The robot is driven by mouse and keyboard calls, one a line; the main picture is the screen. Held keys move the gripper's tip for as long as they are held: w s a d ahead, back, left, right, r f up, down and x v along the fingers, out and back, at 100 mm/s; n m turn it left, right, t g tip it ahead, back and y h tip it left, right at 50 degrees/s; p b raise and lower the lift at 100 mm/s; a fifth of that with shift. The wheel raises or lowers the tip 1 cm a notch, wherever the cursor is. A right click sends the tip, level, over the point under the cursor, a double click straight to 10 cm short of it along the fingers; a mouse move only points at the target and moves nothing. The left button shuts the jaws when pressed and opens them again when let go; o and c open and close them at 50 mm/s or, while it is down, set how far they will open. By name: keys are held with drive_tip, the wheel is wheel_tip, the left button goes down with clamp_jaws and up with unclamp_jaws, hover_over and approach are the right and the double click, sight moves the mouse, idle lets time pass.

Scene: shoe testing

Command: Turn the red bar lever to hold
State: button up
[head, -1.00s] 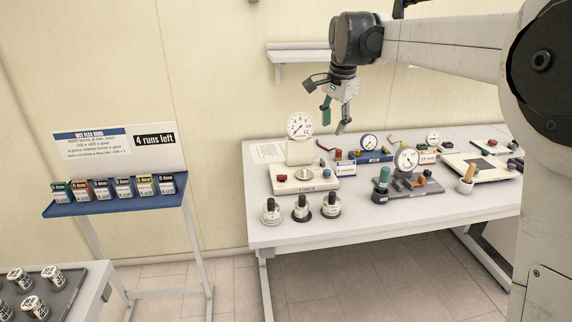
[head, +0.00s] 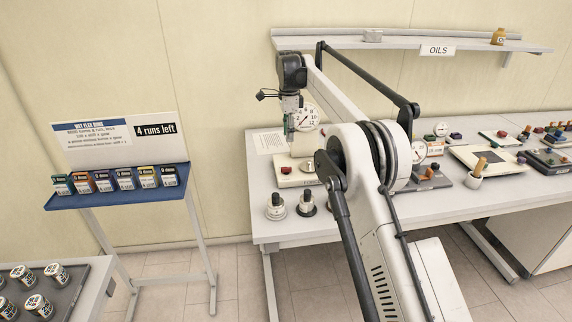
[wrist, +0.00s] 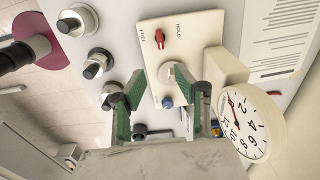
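The red bar lever (wrist: 160,39) is on the cream panel (wrist: 205,28) of the force tester, between the printed words FREE and HOLD. Its bar runs roughly up and down in the wrist view; I cannot tell which word it is set to. It also shows small on the tester in the head view (head: 284,170). My gripper (wrist: 163,100) is open and empty, with green-padded fingers apart. In the head view my gripper (head: 290,138) hangs above the tester, near the dial.
A white dial gauge (wrist: 250,122) stands close beside my gripper. Several black-topped cylinders (wrist: 96,63) stand along the table edge. A paper sheet (wrist: 283,35) lies behind the tester.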

sight(287, 167)
drive_tip(key=f, duration=0.7)
drive_tip(key=f+p, duration=0.1)
drive_tip(key=f, duration=0.6)
drive_tip(key=shift+w+a+f, duration=0.1)
drive_tip(key=shift+a+f, duration=0.05)
drive_tip(key=shift+a, duration=0.05)
clamp_jaws()
